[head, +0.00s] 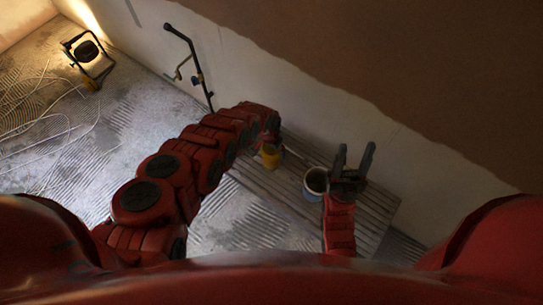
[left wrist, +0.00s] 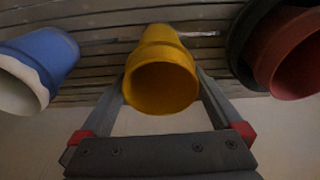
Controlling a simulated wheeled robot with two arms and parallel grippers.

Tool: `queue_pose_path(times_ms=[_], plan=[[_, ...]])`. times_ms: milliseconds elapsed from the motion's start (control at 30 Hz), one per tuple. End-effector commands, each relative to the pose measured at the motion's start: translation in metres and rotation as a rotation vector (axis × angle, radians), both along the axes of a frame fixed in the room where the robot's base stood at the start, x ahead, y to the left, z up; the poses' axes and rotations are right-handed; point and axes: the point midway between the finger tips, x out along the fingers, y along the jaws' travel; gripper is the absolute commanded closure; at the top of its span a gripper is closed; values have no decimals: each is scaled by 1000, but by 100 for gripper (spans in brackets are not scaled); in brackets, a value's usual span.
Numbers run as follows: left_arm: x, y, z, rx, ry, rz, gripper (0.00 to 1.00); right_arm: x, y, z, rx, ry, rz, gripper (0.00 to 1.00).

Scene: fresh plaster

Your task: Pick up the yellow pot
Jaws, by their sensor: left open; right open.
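The yellow pot (head: 270,157) stands on the slatted wooden surface in the head view, just below the end of my left arm. My left gripper (head: 273,137) is partly hidden there by its own arm. In the left wrist view the yellow pot (left wrist: 161,80) sits between the two open fingers, its round mouth facing the camera. I cannot tell whether the fingers touch it. My right gripper (head: 354,160) is open and empty, with its fingers pointing up in the picture, beside a pale bucket.
The pale bucket (head: 316,182) stands on the slatted surface (head: 372,207). In the left wrist view, a blue and white pot (left wrist: 42,62) is left of the yellow pot; a dark red pot (left wrist: 298,62) is right. A wall runs behind. A lamp (head: 87,52) and cables lie far left.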

Motion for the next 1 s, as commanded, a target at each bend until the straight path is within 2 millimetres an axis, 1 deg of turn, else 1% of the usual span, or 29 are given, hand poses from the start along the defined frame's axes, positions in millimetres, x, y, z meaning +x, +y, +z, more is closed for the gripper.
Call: queue_pose_path(times_ms=[33,100,133,200,367,633,667,700,767,800,867,1000], plan=[[-2,0,-6,-1,1,1,0,0,0,-1,0,0,0,50],[-3,2,-12,1,0,2,0,0,0,-1,0,0,0,50],[-3,1,-20,2,3,1,0,0,0,-8,0,0,0,50],[-1,0,-26,0,-1,0,0,0,0,-14,0,0,0,50],[1,0,-32,2,0,0,0,0,0,-19,0,0,0,50],[1,1,-31,2,1,0,0,0,0,-18,0,0,0,50],[1,0,-31,2,1,0,4,0,0,-18,0,0,0,50],[1,1,-31,1,0,0,11,0,0,-18,0,0,0,50],[1,0,-31,1,0,0,22,0,0,-18,0,0,0,50],[1,0,-31,1,0,0,29,0,0,-18,0,0,0,50],[1,0,-31,1,0,0,40,0,0,-18,0,0,0,50],[1,0,-31,1,0,0,65,0,0,-18,0,0,0,50]])
